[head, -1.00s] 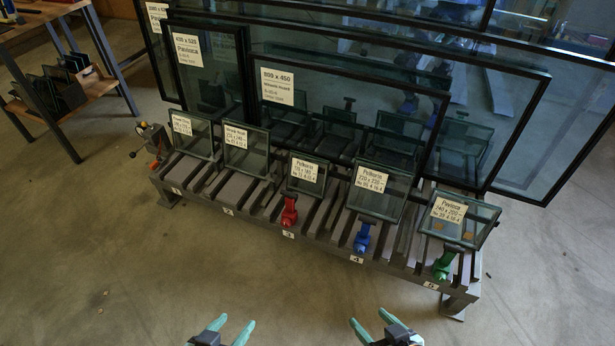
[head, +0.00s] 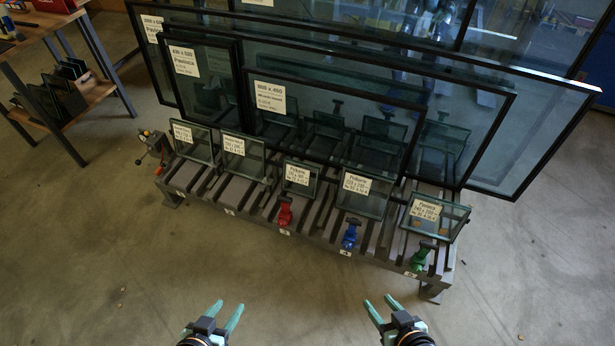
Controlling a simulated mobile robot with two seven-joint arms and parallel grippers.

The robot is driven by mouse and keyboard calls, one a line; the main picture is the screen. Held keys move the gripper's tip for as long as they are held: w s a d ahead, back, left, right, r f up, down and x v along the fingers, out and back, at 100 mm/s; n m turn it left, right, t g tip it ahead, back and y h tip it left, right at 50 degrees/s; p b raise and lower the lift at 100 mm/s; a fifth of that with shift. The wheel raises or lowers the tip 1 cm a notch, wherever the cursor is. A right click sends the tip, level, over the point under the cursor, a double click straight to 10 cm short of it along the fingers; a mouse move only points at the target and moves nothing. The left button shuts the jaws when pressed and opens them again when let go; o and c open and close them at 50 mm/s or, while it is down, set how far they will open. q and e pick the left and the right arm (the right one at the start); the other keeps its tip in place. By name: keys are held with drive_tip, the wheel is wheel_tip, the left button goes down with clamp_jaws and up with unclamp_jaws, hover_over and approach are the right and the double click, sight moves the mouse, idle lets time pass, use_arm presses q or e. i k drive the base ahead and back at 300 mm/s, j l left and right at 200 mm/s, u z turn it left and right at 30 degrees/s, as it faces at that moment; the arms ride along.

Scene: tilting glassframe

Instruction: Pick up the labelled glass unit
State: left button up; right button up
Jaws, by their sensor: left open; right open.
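Several small labelled glass units stand tilted in a slotted grey rack in the head view. From left to right they are the far-left unit (head: 193,143), the second unit (head: 243,158), the small middle unit (head: 298,190), the fourth unit (head: 361,204) and the right unit (head: 436,226). Which one the task means I cannot tell. My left gripper (head: 225,312) is open and empty over the floor in front of the rack. My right gripper (head: 382,305) is also open and empty, and apart from the rack.
Red (head: 285,212), blue (head: 349,234) and green (head: 421,256) clamps sit on the rack's front (head: 258,231). Large framed panes, one a labelled pane (head: 345,140), lean behind. A workbench (head: 43,38) stands at left. The floor (head: 110,260) in front is clear.

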sight(301, 179)
drive_tip(key=i+z, duration=0.1)
drive_tip(key=z, duration=0.3)
drive_tip(key=j+z, duration=0.15)
drive_tip(key=z, duration=0.2)
drive_tip(key=i+j+z, duration=0.1)
drive_tip(key=z, duration=0.3)
drive_tip(key=i+j+z, duration=0.1)
drive_tip(key=j+z, duration=0.5)
drive_tip(key=j, duration=0.25)
drive_tip(key=j+z, duration=0.2)
drive_tip(key=j, duration=0.75)
drive_tip(key=i, duration=0.05)
